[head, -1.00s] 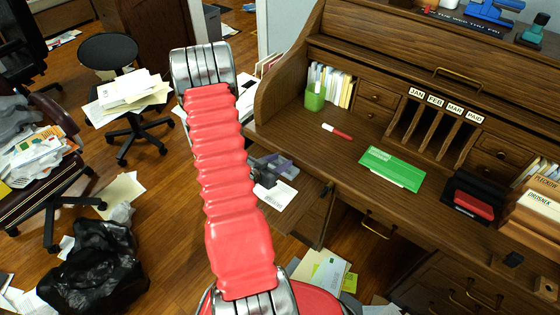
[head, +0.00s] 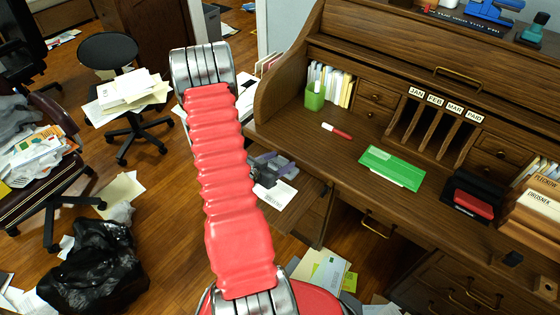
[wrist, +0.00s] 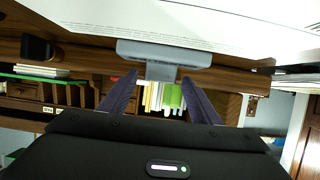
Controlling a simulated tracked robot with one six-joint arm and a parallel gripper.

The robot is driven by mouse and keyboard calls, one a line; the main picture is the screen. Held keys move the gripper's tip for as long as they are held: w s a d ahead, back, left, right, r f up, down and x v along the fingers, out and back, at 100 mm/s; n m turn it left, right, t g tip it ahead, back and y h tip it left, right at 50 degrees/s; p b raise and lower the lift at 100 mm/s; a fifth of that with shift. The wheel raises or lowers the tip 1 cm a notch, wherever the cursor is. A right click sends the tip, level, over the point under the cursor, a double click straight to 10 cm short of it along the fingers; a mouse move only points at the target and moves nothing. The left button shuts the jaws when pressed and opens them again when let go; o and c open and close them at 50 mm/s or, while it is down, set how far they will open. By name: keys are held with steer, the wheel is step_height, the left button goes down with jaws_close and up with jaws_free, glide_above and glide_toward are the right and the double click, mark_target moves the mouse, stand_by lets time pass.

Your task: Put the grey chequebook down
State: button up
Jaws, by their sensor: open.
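My gripper (wrist: 165,82) is open, its two dark purple fingers apart in the wrist view. The wrist picture is upside down. A grey piece with a wide bar and a narrower block (wrist: 165,53) shows just beyond the fingertips, between them in the picture. It may be the grey chequebook, but I cannot tell for sure, nor whether it touches a finger. In the head view my gripper (head: 272,168) is low beside the desk's left front, over a white paper (head: 275,196). No chequebook can be made out clearly there.
The roll-top desk (head: 340,150) carries a green chequebook-like pad (head: 391,167), a red-and-white marker (head: 337,131), a green holder (head: 315,98) and a black-and-red stamp pad (head: 472,204). Clear desktop lies around the marker. Papers and a black bag (head: 95,265) litter the floor.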

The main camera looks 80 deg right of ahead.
steer(key=v, duration=1.2)
steer(key=shift+r, duration=0.15)
stand_by(0.6)
